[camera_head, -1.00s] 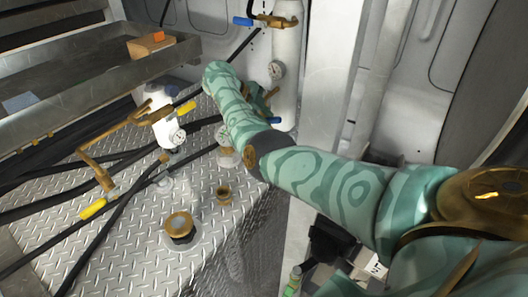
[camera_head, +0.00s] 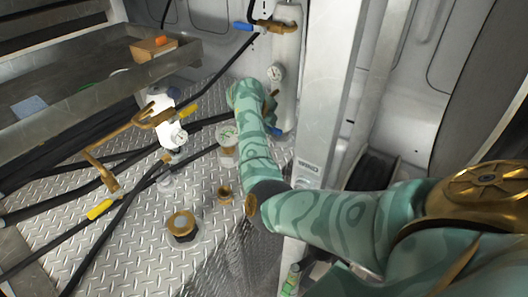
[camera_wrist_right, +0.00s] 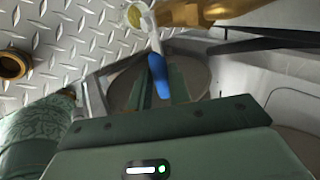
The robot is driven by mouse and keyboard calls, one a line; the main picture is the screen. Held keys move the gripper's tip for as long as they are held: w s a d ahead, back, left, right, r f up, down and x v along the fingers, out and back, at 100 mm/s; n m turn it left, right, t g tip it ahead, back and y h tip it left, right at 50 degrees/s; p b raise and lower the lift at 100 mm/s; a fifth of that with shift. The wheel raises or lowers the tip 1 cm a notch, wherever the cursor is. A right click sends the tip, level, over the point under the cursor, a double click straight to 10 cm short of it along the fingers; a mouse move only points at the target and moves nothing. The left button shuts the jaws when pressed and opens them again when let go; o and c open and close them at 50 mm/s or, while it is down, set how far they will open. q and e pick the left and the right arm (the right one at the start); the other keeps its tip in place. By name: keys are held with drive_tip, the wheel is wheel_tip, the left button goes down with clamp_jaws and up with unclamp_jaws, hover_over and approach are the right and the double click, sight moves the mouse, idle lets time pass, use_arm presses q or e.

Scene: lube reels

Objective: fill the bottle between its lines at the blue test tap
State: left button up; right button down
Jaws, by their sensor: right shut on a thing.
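A blue tap handle (camera_head: 276,131) shows low on the white upright pipe (camera_head: 286,52). My right gripper (camera_head: 268,104) is beside that pipe, mostly hidden by my patterned green forearm. In the right wrist view its dark fingers (camera_wrist_right: 167,88) are shut on a blue lever (camera_wrist_right: 158,75), with a brass fitting (camera_wrist_right: 195,12) just beyond. A small yellowish round thing (camera_wrist_right: 135,16) sits beside the lever's white stem; I cannot tell what it is. I cannot make out the bottle or its lines with certainty. My left gripper is not in view.
Brass pipework with a yellow handle (camera_head: 99,209) and black hoses cross the tread-plate deck (camera_head: 135,240). A white post (camera_head: 328,90) rises right of the pipe.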

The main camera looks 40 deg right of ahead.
drive_tip(key=c, duration=1.2)
unclamp_jaws()
drive_tip(key=shift+f, duration=0.15)
